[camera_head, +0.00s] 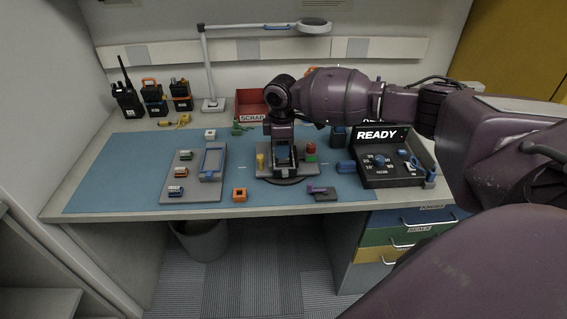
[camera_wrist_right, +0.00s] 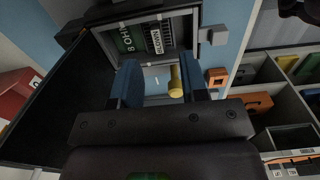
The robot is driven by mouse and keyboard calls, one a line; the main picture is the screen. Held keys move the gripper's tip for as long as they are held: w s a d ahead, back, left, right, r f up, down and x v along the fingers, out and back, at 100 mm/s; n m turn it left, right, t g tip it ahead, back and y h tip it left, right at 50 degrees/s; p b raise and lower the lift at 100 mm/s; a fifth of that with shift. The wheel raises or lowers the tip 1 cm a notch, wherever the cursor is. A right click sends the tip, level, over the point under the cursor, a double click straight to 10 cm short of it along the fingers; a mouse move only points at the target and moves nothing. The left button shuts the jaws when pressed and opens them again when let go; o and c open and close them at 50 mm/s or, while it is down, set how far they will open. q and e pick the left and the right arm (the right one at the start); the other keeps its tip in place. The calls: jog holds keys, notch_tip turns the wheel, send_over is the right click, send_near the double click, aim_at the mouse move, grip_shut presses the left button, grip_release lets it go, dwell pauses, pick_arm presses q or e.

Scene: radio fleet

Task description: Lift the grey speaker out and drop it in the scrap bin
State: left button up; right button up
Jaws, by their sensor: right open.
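My right gripper (camera_head: 283,150) points down over a dark round stand (camera_head: 285,181) on the blue mat, largely covering what stands there. Beyond the fingertips is an open grey housing (camera_wrist_right: 192,30) with a green board (camera_wrist_right: 125,40) and a black and white part (camera_wrist_right: 154,40) inside. I cannot pick out the grey speaker for certain. The red scrap bin (camera_head: 250,104), labelled SCRAP, stands behind the gripper, partly hidden by the arm. My left gripper is not in view.
A yellow cylinder (camera_head: 260,161) stands left of the gripper, and a red and green stack (camera_head: 311,152) stands right. A parts tray (camera_head: 208,191) lies to the left. A black READY test unit (camera_head: 385,180) is at right. A lamp (camera_head: 211,103) stands behind.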

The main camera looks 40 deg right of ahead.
jog(key=f, duration=0.4)
jog(key=shift+d+f, duration=0.1)
jog(key=shift+d, duration=0.1)
jog(key=c, duration=0.6)
notch_tip(320, 180, up, 20)
jog(key=p, duration=0.2)
jog(key=shift+r, duration=0.2)
